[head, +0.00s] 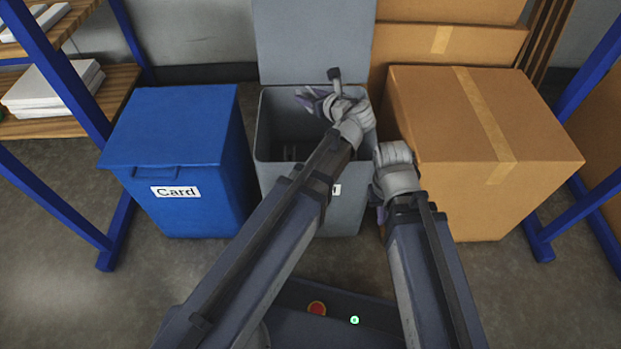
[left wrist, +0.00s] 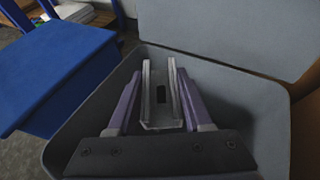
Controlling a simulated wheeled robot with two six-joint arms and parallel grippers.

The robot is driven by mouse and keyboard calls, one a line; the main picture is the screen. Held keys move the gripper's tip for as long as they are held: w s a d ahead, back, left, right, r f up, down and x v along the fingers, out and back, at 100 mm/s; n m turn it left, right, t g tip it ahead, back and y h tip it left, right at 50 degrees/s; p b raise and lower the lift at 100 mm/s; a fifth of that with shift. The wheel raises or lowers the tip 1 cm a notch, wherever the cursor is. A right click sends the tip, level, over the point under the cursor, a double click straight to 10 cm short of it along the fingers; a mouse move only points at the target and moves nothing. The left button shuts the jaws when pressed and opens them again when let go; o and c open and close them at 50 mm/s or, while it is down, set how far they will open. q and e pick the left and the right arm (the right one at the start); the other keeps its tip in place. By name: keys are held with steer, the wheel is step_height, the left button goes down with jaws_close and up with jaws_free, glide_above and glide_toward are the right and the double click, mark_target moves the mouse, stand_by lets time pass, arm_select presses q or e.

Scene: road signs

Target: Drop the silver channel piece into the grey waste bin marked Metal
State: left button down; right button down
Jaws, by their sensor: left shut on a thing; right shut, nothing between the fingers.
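The silver channel piece (left wrist: 160,95) shows in the left wrist view, lying lengthwise between the purple fingers of my left gripper (left wrist: 160,92). The gripper is shut on it, over the open mouth of the grey bin (left wrist: 262,125). In the head view the grey bin (head: 345,218) stands in the centre with its lid up. My left gripper (head: 312,96) is over the back right part of its opening, and the channel is hard to make out there. My left arm hides most of the bin's white label. My right gripper (head: 380,214) is shut and empty, mostly hidden, beside the bin's right front.
A blue bin (head: 170,130) marked Card, lid closed, stands left of the grey bin. A large cardboard box (head: 440,120) stands close on the right, with more boxes (head: 480,42) behind. Blue-framed shelving (head: 62,70) stands at both sides. The floor in front left is clear.

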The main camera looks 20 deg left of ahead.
arm_select(q)
steer(key=shift+f, duration=0.45)
arm_select(e)
steer(key=shift+f, duration=0.4)
arm_select(q)
steer(key=shift+c, duration=1.1)
jaws_free()
steer(key=shift+r, duration=0.1)
arm_select(e)
steer(key=shift+r, duration=0.1)
